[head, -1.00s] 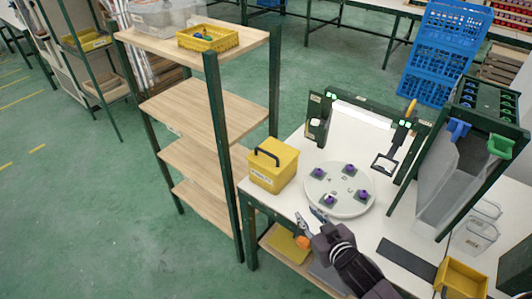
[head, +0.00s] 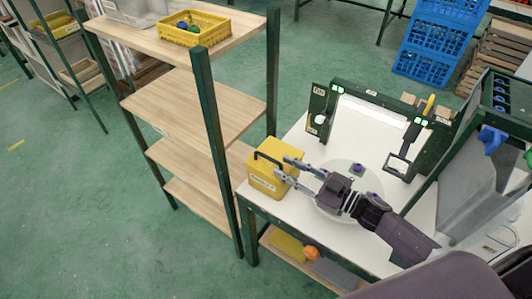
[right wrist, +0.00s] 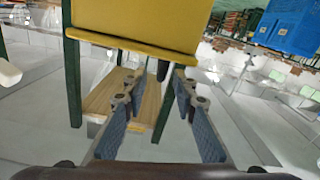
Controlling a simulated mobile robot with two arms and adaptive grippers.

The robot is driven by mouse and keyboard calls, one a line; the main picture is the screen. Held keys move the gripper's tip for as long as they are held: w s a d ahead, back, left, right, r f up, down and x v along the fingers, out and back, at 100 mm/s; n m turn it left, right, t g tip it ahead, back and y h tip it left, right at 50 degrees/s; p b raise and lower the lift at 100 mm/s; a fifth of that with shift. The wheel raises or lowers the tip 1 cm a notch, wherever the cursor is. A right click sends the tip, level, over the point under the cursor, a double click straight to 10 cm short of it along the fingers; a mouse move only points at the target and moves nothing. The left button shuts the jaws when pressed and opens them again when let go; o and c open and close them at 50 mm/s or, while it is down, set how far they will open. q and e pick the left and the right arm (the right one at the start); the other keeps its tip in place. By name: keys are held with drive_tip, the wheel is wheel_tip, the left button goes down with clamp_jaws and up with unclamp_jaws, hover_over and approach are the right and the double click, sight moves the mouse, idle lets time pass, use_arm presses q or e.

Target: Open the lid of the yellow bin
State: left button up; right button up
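The yellow bin (head: 265,184) stands on the left corner of the white worktable, with its lid down. A black handle (head: 267,157) rises over its top. My right gripper (head: 285,169) reaches in from the right, its fingers parted and pointing at the bin's right side near the handle. Whether a fingertip touches the bin I cannot tell. In the right wrist view the yellow bin (right wrist: 135,25) fills the top, ahead of the two spread fingers (right wrist: 160,85), with nothing between them. My left gripper is not in view.
The round white turntable (head: 322,205) is partly hidden under my right arm, with a purple-topped part (head: 357,168) showing. A wooden shelf rack (head: 205,105) stands close left of the bin, a yellow basket (head: 193,28) on top. A lit frame (head: 375,113) stands behind.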

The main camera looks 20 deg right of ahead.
sight(260, 154)
drive_tip(key=x, duration=0.2)
drive_tip(key=p+x, duration=0.1)
drive_tip(key=x, duration=0.1)
drive_tip(key=shift+a+r, duration=0.1)
drive_tip(key=shift+r, duration=0.15)
drive_tip(key=x, duration=0.2)
drive_tip(key=shift+w+a+f, duration=0.1)
drive_tip(key=shift+w+f, duration=0.05)
drive_tip(key=shift+w, duration=0.15)
drive_tip(key=shift+a, duration=0.1)
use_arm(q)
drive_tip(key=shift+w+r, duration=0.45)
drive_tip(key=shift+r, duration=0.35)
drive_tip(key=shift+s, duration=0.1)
use_arm(e)
drive_tip(key=shift+c, duration=0.3)
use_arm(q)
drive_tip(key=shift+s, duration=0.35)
use_arm(e)
clamp_jaws()
